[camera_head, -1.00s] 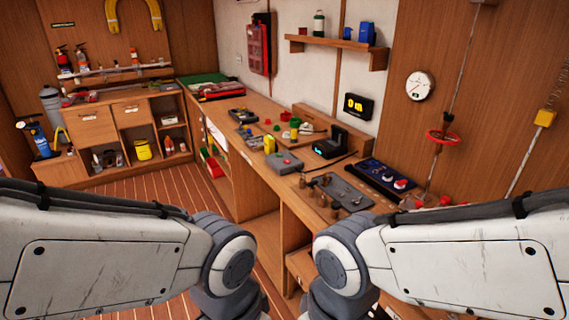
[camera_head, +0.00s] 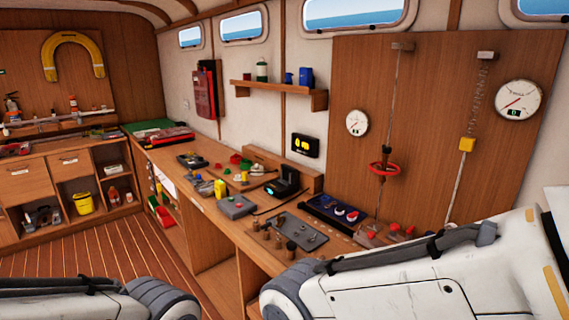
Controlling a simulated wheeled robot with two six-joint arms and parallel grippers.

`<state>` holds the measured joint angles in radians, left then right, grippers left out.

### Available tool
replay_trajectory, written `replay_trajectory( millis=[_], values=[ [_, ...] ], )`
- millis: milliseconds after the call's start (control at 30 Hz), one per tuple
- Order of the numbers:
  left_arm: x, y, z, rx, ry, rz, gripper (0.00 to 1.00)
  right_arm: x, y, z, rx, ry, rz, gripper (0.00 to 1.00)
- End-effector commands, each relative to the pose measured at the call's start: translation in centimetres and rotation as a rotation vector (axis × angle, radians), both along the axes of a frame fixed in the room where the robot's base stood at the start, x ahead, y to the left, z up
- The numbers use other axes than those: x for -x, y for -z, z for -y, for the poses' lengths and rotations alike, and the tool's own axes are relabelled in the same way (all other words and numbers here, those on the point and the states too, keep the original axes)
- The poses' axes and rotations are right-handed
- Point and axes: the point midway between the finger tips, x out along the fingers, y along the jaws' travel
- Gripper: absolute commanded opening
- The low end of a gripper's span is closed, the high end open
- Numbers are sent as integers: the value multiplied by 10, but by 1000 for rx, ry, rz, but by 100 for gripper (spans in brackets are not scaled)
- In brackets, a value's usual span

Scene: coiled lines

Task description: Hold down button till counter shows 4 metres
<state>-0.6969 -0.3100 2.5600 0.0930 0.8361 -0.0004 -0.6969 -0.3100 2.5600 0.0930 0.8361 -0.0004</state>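A grey box with a small red top (camera_head: 236,207) sits on the long wooden workbench. A black device with a small lit cyan display (camera_head: 283,187) stands just behind it; its reading is too small to tell. A black wall display with yellow marks (camera_head: 305,145) hangs above the bench, also not readable. A dark blue panel with knobs (camera_head: 336,210) lies to the right, with several red-topped controls (camera_head: 394,230) beside it. I cannot tell which control is the task's button. Only my arm links show, low in the picture; neither gripper is in view.
A grey plate with brown pegs (camera_head: 297,233) lies at the bench's front edge. Small coloured parts (camera_head: 236,160) lie farther back. A red ring (camera_head: 384,168) and a yellow block (camera_head: 467,144) hang on lines before a wooden board with two round gauges (camera_head: 518,99).

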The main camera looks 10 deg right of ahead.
Motion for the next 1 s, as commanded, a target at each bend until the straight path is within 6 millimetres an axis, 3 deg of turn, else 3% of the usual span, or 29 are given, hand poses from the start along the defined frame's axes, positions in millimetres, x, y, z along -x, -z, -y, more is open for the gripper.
replay_trajectory(
  millis=[267, 400, 467, 1000],
  values=[
    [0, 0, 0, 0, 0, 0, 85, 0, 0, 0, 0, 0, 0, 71],
    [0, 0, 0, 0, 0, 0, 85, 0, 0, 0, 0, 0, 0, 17],
    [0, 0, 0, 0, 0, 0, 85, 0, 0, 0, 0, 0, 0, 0],
    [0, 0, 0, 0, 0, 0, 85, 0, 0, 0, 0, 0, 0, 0]
  ],
)
